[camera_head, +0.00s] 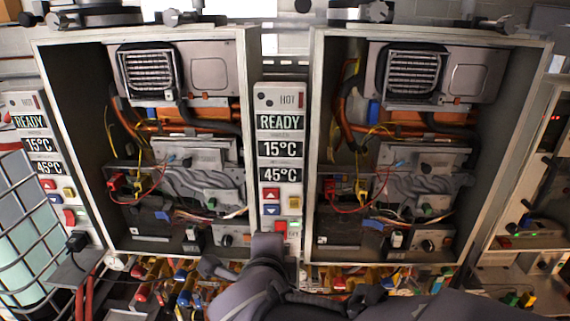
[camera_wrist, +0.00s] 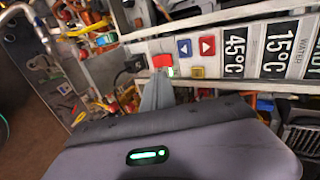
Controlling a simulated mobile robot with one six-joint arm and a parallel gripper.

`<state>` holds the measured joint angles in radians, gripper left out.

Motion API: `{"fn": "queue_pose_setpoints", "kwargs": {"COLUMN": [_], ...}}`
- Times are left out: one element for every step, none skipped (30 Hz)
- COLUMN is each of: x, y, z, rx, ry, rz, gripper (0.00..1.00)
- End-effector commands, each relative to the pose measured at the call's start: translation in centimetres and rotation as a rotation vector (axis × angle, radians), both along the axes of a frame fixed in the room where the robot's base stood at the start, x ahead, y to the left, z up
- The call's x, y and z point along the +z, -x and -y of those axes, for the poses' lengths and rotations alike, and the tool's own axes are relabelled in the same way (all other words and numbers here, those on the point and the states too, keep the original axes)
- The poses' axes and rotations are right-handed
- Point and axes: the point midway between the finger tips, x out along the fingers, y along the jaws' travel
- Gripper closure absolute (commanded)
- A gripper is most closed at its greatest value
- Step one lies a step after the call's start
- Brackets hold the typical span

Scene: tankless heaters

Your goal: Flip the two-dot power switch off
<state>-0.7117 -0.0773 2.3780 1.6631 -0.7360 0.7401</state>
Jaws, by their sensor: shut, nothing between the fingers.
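The middle control panel (camera_head: 280,134) reads READY, 15°C and 45°C. A red switch (camera_head: 281,226) with a green-lit part sits at its bottom, and small dark dots show near its top, too small to count. In the wrist view a red switch (camera_wrist: 163,61) with a small green glow sits at the end of a panel, beside a blue and a red arrow button. My gripper (camera_wrist: 160,78) is shut and empty, its tips at the switch's lower edge; I cannot tell if they touch. In the head view my arm reaches up just below the middle panel, and the fingertips are not clear.
Two open heater cabinets (camera_head: 247,150) flank the panel. Another panel (camera_head: 40,150) with similar buttons and a red switch stands at the left. Cluttered tools and cables (camera_head: 165,280) lie below the cabinets. A black plug (camera_head: 76,241) sits at lower left.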

Motion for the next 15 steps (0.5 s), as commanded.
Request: {"fn": "queue_pose_setpoints", "kwargs": {"x": [0.1, 0.0, -0.2, -0.2, -0.3, -0.3, -0.3, -0.3, -0.3, -0.4, -0.5, -0.8, -1.0, -1.3, -1.7], "y": [0.4, 0.5, 0.5, 0.5, 0.5, 0.4, 0.4, 0.4, 0.4, 0.3, 0.1, -0.2, -0.5, -1.0, -1.6], "z": [0.1, 0.1, 0.1, 0.1, 0.1, 0.1, 0.1, 0.1, 0.1, 0.1, 0.1, 0.1, 0.2, 0.2, 0.2], "rx": [0.001, -0.001, -0.001, -0.001, -0.001, -0.001, -0.001, -0.001, -0.001, -0.002, -0.002, -0.003, -0.003, -0.004, -0.003], "ry": [0.001, 0.000, 0.000, 0.000, 0.000, 0.000, 0.000, 0.000, 0.000, 0.001, 0.001, 0.001, 0.002, 0.001, 0.002], "rz": [-0.004, -0.006, -0.006, -0.006, -0.006, -0.006, -0.006, -0.006, -0.006, -0.006, -0.005, -0.006, -0.006, -0.006, -0.007], "gripper": [1.00, 1.00, 1.00, 1.00, 1.00, 1.00, 1.00, 1.00, 1.00, 1.00, 1.00, 1.00, 1.00, 1.00, 1.00]}}
